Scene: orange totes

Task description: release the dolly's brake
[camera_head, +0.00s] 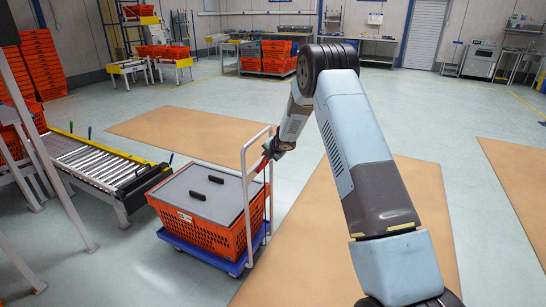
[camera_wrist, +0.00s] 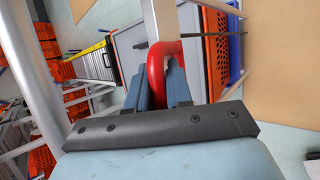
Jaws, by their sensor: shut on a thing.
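The dolly has a blue deck (camera_head: 203,252) and a white tubular handle (camera_head: 246,205) standing at its right end. An orange tote (camera_head: 203,232) with a grey lid sits on the deck. A red brake lever (camera_head: 264,163) is at the handle, small in the head view. In the wrist view the curved red lever (camera_wrist: 156,70) passes between the blue fingers of my gripper (camera_wrist: 161,88). My gripper is shut on it, beside the white handle. The gripper also shows in the head view (camera_head: 271,152), with its fingertips partly hidden. The lever's mount is not clear.
A roller conveyor (camera_head: 95,165) with a dark end stands left of the dolly, close to the tote. Stacked orange totes (camera_head: 263,57) and benches stand at the back. Tan floor panels (camera_head: 165,137) and the floor right of the dolly are clear.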

